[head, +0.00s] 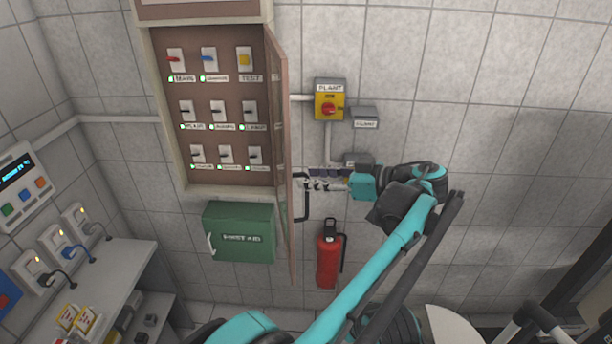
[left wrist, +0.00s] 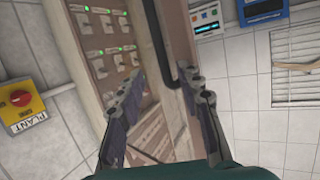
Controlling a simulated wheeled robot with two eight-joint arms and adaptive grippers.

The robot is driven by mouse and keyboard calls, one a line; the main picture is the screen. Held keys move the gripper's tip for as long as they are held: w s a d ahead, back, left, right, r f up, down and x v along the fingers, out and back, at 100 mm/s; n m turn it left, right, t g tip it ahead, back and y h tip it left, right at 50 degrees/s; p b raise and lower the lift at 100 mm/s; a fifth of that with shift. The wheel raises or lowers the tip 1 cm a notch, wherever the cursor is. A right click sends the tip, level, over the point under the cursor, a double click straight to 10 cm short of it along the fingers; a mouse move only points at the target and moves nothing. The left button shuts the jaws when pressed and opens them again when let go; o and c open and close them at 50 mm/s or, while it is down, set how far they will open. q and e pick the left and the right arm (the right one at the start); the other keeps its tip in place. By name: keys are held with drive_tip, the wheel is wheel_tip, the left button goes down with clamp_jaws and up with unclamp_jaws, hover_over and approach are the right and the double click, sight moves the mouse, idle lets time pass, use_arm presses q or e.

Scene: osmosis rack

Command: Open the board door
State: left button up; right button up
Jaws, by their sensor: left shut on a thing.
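The brown board (head: 200,97) hangs on the tiled wall with its inside exposed, showing rows of switches. Its board door (head: 283,150) is swung out on the right side, seen almost edge-on in the head view. A black door handle (head: 303,200) is on the door's outer face. My left gripper (head: 322,182) is at the handle's upper part. In the left wrist view its fingers (left wrist: 165,115) stand apart on either side of the door's edge and the handle (left wrist: 168,50). The exact contact is hard to see. My right gripper is not visible.
A green first-aid box (head: 240,232) hangs below the board. A red extinguisher (head: 328,258) stands by the wall below my left gripper. A yellow plant switch (head: 329,103) is on the wall right of the door. A grey bench (head: 105,275) is at left.

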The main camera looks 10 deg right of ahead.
use_arm(q)
drive_tip(key=d+p, duration=0.2)
drive_tip(key=d, duration=0.2)
drive_tip(key=shift+d+r, duration=0.1)
drive_tip(key=shift+d, duration=0.1)
idle(0.7)
drive_tip(key=shift+a, duration=0.2)
